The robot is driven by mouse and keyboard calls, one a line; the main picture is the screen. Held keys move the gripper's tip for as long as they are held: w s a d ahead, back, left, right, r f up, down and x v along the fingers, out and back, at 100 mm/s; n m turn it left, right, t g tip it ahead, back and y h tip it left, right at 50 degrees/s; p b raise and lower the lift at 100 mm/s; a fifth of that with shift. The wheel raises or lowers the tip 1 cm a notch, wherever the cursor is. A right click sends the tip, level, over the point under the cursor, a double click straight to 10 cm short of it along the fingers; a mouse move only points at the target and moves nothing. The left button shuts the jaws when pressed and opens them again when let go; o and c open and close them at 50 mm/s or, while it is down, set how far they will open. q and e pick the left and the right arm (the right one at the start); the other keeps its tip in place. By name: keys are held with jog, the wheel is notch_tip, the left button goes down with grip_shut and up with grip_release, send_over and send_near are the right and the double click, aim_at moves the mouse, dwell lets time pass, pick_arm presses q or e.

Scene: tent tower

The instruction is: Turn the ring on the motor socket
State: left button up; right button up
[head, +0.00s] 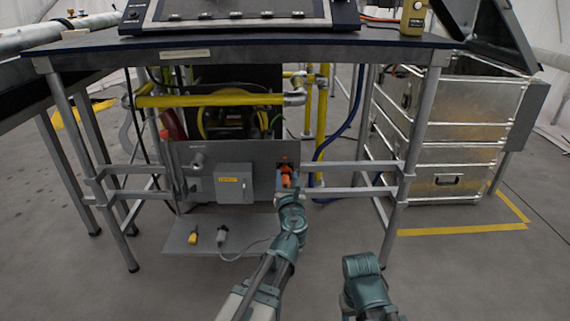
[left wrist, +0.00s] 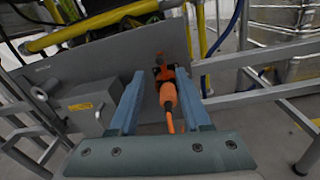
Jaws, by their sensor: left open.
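The motor socket, a dark fitting with orange parts, is on the right of an upright grey panel in the head view (head: 284,168). In the left wrist view the socket (left wrist: 164,72) has an orange plug (left wrist: 168,94) in front of it, with an orange cable hanging down. A separate ring cannot be made out. My left gripper (head: 287,182) is at the socket. In the left wrist view its open blue fingers (left wrist: 160,76) stand either side of the orange plug, with visible gaps. Part of my right arm is at the lower middle of the head view; its fingers do not show.
The panel (head: 255,160) also carries a grey box (head: 233,184) with a yellow label. A low shelf (head: 190,240) holds a yellow connector (head: 193,237) and a grey one (head: 222,235). The table (head: 250,42) overhangs above; its legs and rails flank the panel. Metal cases (head: 455,130) stand right.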

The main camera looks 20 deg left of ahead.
aim_at(285, 164)
pick_arm(q)
jog(key=x, duration=0.8)
jog(key=shift+w+a, duration=0.1)
jog(key=shift+w, duration=0.1)
grip_shut()
